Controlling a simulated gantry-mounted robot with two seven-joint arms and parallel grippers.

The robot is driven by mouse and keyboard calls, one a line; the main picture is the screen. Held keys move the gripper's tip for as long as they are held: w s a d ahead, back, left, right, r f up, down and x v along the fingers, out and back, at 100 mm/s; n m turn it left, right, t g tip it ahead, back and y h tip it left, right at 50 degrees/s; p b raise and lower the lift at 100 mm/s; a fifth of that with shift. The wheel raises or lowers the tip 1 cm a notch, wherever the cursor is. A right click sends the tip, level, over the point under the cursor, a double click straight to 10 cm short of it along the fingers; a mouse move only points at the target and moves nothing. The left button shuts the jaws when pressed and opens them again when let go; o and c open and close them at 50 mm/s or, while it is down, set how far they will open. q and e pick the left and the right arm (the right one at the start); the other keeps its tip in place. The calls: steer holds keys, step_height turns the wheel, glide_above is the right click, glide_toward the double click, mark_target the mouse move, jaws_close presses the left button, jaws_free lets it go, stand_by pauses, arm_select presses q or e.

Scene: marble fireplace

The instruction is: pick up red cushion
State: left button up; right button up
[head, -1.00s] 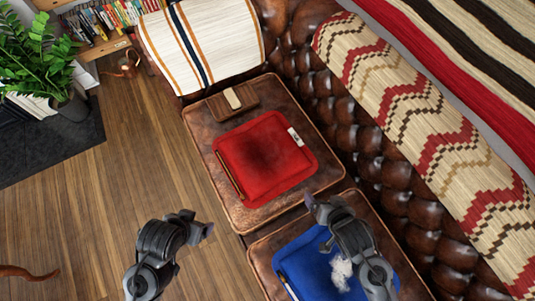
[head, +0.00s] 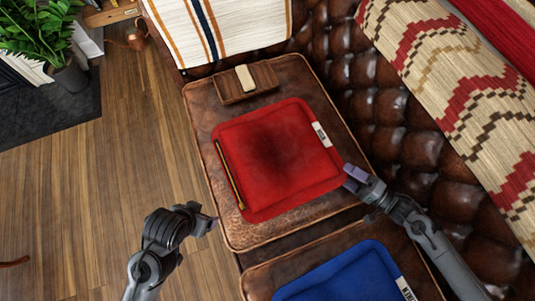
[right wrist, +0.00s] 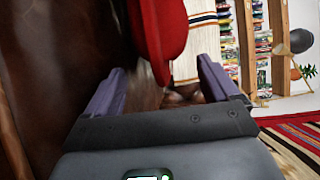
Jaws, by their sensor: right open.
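The red cushion (head: 275,150) lies flat on a brown leather seat (head: 240,232) in the middle of the head view. It has a white tag on its right edge. My right gripper (head: 357,178) is at the cushion's lower right edge; the head view does not show clearly whether it touches. In the right wrist view its two purple fingers (right wrist: 160,88) are apart, and the red cushion's edge (right wrist: 160,35) shows ahead between them, not clamped. My left gripper (head: 212,222) is left of the seat, over the floor side, its opening unclear.
A wooden tray with a pale item (head: 246,80) sits behind the cushion. A gold-coloured stick (head: 229,175) lies along its left edge. A blue cushion (head: 345,275) is on the nearer seat. The tufted sofa back (head: 400,120) rises close on the right. Wood floor is open at left.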

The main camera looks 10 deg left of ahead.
mark_target(335, 166)
steer(key=shift+w+f+y+b, duration=0.2)
steer(key=shift+y+b, duration=0.1)
steer(key=shift+b, duration=0.1)
steer(key=b+x, duration=0.1)
steer(key=x, duration=0.3)
steer(key=shift+a+b, duration=0.1)
steer(key=shift+b, duration=0.3)
steer(key=shift+w+a, duration=0.2)
steer(key=shift+a, duration=0.1)
steer(key=shift+a+r, duration=0.1)
steer(key=c, duration=1.2)
steer(key=shift+r, duration=0.1)
steer(key=shift+c, duration=0.2)
steer(key=shift+r, duration=0.15)
